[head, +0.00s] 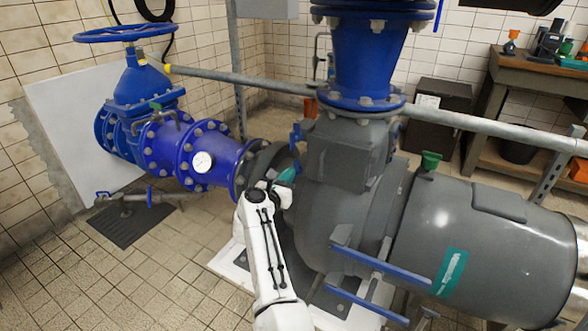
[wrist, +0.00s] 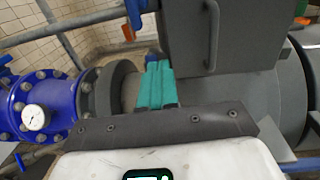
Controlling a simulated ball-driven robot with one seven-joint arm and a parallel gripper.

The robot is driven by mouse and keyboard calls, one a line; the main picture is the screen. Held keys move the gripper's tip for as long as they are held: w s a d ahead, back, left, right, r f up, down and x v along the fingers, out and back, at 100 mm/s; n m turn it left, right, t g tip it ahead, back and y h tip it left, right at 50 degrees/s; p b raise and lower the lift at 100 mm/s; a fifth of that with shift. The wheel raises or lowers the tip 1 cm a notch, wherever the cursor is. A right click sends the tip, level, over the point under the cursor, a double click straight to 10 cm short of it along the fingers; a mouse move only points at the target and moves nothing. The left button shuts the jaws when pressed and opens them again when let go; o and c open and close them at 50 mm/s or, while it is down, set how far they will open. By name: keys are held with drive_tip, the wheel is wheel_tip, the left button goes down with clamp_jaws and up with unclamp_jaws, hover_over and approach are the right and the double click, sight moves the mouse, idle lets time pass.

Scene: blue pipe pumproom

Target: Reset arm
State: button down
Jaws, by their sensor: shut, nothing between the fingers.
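My white arm (head: 262,250) reaches up from the bottom middle of the head view, stretched out in front of the grey pump (head: 330,215). My gripper (head: 288,174) is at its far end, near the dark flange on the pump's left side. In the wrist view, the teal fingers of my gripper (wrist: 156,75) lie side by side, shut and empty. Beyond them are the grey pump casing (wrist: 240,80) and the dark flange. Whether the fingers touch the pump cannot be told.
A blue pipe (head: 195,155) with a gauge joins the pump at left, below a blue handwheel (head: 125,33). A grey rail (head: 230,78) crosses behind. A workbench (head: 520,75) stands at back right. Tiled floor at lower left is mostly clear.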

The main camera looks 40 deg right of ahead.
drive_tip(key=s+a+r+n+t+y, duration=0.2)
drive_tip(key=a+r+n+t+y, duration=0.35)
drive_tip(key=n+t, duration=0.75)
drive_tip(key=s+a+f+n+g+y, duration=0.1)
drive_tip(key=s+a+f+n+y, duration=0.15)
drive_tip(key=a+n+y, duration=0.6)
drive_tip(key=s+a+f+n+g+y, duration=0.1)
drive_tip(key=s+f+n+y, duration=0.2)
drive_tip(key=n, duration=1)
drive_tip(key=s+a+f+n+g+y, duration=0.1)
drive_tip(key=s+a+f+n+g, duration=0.1)
drive_tip(key=s+f+n+g, duration=0.6)
drive_tip(key=s+a+f+n+g, duration=0.25)
drive_tip(key=s+f, duration=0.45)
drive_tip(key=s, duration=0.5)
drive_tip(key=s+d+n+g+h+p, duration=0.15)
drive_tip(key=s+n+g, duration=0.4)
drive_tip(key=s, duration=1.35)
wheel_tip(320, 180, up, 18)
drive_tip(key=w+m+g+p, duration=0.1)
drive_tip(key=p, duration=1.7)
drive_tip(key=shift+a+m, duration=0.15)
drive_tip(key=shift+m, duration=0.2)
